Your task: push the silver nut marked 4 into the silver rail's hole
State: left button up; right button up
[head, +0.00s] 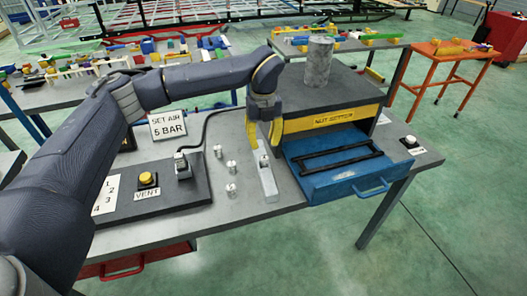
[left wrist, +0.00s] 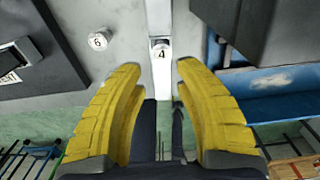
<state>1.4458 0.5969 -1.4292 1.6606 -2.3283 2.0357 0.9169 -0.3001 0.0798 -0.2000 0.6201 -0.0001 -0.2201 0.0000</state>
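The silver nut marked 4 (left wrist: 161,53) stands at the silver rail (left wrist: 162,88), upright with its number facing up. I cannot tell how deep it sits in the rail's hole. In the head view the nut (head: 263,161) shows near the upper part of the rail (head: 267,184), just below my left gripper (head: 264,147). My left gripper also shows in the left wrist view (left wrist: 160,68), its yellow fingers apart with nothing between them, on either side of the rail and short of the nut. My right gripper is not in view.
Several other silver nuts (head: 231,167) stand left of the rail, one marked 6 (left wrist: 98,41). A dark panel (head: 150,205) holds a yellow VENT button (head: 147,179) and a cabled block (head: 182,167). An open blue drawer (head: 335,184) is right, under a dark cabinet top (head: 345,88) bearing a grey cylinder (head: 319,62).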

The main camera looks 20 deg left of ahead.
pick_arm(q)
jog(key=shift+r, duration=1.4)
jog(key=shift+w, duration=0.1)
